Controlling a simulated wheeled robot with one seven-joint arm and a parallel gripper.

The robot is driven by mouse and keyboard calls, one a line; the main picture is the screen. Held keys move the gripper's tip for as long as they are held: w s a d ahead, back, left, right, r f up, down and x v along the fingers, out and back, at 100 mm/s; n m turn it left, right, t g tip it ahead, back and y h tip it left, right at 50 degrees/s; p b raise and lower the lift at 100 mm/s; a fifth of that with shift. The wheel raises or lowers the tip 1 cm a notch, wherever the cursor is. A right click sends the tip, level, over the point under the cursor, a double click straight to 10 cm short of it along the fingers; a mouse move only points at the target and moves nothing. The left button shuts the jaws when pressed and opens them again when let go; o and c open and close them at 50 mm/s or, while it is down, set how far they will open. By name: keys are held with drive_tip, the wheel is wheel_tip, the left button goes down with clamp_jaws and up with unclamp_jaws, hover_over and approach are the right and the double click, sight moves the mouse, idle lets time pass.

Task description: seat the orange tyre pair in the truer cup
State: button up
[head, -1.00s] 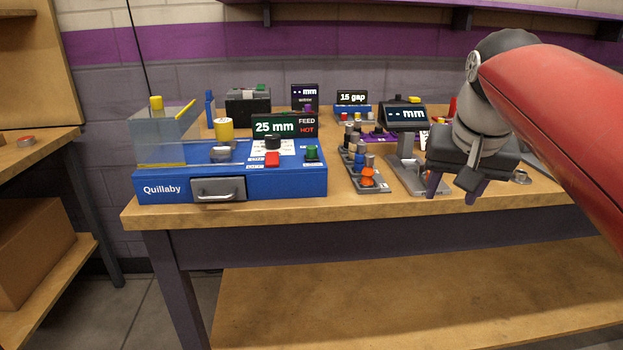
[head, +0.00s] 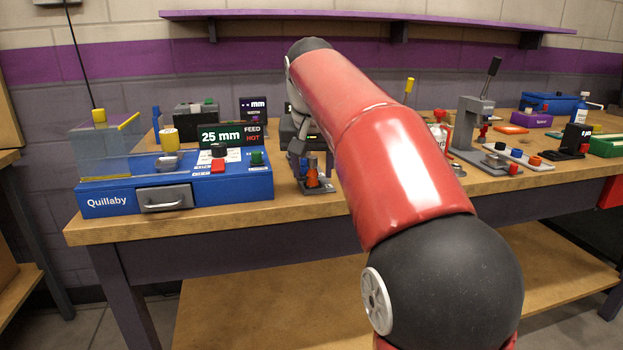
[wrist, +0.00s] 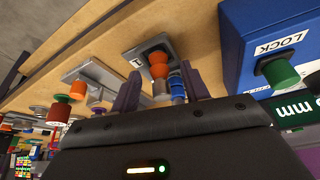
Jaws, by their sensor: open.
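The orange tyre pair (head: 312,178) stands at the front end of a grey rack (head: 318,188), right of the blue machine. In the wrist view the orange pair (wrist: 158,66) shows as two stacked orange pieces beyond and between my fingertips. My gripper (wrist: 159,84) is open, its fingers on either side of the line to the pair; contact cannot be told. In the head view my gripper (head: 303,158) hangs low over the rack, partly behind my arm. A grey cup-like part (head: 168,163) sits on the blue Quillaby machine (head: 110,197); I cannot tell if it is the truer cup.
Blue and grey pieces (wrist: 178,88) stand close behind the orange pair in the wrist view. The blue machine has a clear guard (head: 100,150), a drawer (head: 165,198) and a display (head: 229,134). My arm hides the table's middle. A lever press (head: 472,125) stands right.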

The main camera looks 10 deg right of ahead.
drive_tip(key=shift+w+f, duration=0.25)
drive_tip(key=shift+f, duration=0.3)
clamp_jaws()
drive_tip(key=shift+r, duration=0.2)
